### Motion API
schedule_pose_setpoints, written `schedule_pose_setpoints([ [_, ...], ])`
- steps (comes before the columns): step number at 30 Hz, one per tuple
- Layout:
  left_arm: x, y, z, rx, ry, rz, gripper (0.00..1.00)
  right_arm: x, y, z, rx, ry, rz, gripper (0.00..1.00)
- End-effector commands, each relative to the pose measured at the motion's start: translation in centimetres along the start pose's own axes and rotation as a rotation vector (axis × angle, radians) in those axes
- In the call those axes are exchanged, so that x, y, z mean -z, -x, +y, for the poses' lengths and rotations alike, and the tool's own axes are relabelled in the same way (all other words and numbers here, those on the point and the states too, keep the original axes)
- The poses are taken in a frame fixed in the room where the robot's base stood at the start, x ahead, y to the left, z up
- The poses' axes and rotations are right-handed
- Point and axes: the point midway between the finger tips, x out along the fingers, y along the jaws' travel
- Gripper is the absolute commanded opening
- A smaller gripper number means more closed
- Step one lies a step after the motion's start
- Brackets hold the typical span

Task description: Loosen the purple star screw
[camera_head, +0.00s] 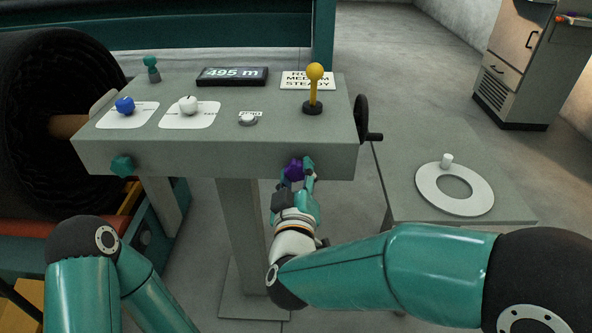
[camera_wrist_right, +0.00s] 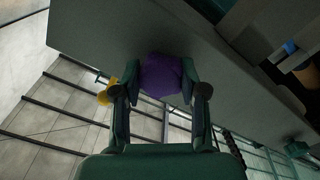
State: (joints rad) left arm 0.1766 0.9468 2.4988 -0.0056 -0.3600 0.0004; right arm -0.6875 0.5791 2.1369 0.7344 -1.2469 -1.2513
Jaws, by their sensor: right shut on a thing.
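The purple star screw (camera_head: 293,171) sits on the front face of the grey control console (camera_head: 225,155), toward its right end. My right gripper (camera_head: 298,178) reaches up to it from below and is shut on it. In the right wrist view the purple screw head (camera_wrist_right: 161,76) lies between the two fingers of the right gripper (camera_wrist_right: 160,92), one on each side, against the grey face. My left arm shows at the lower left of the head view, but its gripper is not visible.
A teal star knob (camera_head: 122,165) is on the same face at left. On top are a blue knob (camera_head: 125,105), a white knob (camera_head: 187,104), a display (camera_head: 232,76) and a yellow-topped lever (camera_head: 314,85). A black handwheel (camera_head: 365,120) juts out at right. A side table (camera_head: 400,190) holds a white ring (camera_head: 425,185).

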Motion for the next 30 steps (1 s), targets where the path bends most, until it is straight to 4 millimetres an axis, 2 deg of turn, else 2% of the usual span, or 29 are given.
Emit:
schedule_pose_setpoints([
  [1, 0.0, 1.0, 0.4, 0.0, 0.0, 0.0, 0.4, 0.4, 0.0, 0.3, 0.001, 0.041, -0.002, 0.0],
  [2, 0.0, 0.9, 0.3, 0.0, 0.0, 0.001, 0.4, 0.2, 0.0, 0.1, 0.001, 0.055, -0.001, 0.44],
  [6, 0.0, 0.5, 0.2, 0.0, 0.0, 0.0, 0.4, 0.0, 0.0, 0.0, 0.0, 0.048, 0.0, 0.67],
  [17, 0.0, 0.5, 0.2, 0.0, 0.0, 0.0, 0.4, 0.0, 0.2, 0.0, 0.001, 0.047, 0.0, 0.67],
  [30, 0.0, 0.2, 0.1, 0.0, 0.0, 0.0, 0.4, 0.1, 3.4, 0.0, 0.002, 0.047, 0.001, 0.67],
])
